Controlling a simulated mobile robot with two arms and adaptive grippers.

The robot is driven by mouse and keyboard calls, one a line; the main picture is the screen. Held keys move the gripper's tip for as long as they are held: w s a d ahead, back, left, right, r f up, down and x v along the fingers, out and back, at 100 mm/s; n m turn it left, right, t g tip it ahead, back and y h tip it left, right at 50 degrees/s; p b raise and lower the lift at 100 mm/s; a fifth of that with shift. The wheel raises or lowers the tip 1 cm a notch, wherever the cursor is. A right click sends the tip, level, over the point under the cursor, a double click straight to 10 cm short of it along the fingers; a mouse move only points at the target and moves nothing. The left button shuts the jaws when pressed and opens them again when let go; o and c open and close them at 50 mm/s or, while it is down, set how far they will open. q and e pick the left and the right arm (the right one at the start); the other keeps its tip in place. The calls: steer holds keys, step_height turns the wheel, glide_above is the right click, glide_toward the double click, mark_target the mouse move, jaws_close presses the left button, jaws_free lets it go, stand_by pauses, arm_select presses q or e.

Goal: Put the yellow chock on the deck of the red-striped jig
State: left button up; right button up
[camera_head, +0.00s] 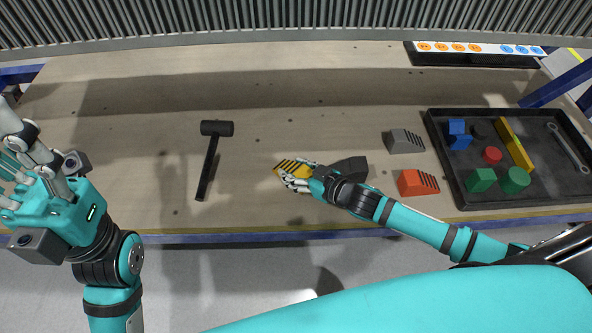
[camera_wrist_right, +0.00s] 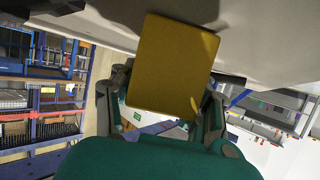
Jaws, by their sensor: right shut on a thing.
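The yellow chock (camera_head: 290,167), a wedge with dark stripes, is over the middle of the workbench. My right gripper (camera_head: 297,178) is shut on it. In the right wrist view the chock (camera_wrist_right: 172,65) fills the space between the fingers, with its flat yellow face toward the camera. I cannot tell whether it touches the bench top. My left gripper (camera_head: 16,165) is at the far left, empty, with its fingers spread. I see no red-striped jig in either view.
A black mallet (camera_head: 211,155) lies left of the chock. A grey wedge (camera_head: 404,142) and an orange-red wedge (camera_head: 416,183) lie to the right. A dark tray (camera_head: 455,197) holds coloured blocks and a wrench. The bench's left part is clear.

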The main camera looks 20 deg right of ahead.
steer(key=o, duration=1.4)
steer(key=shift+f, duration=0.1)
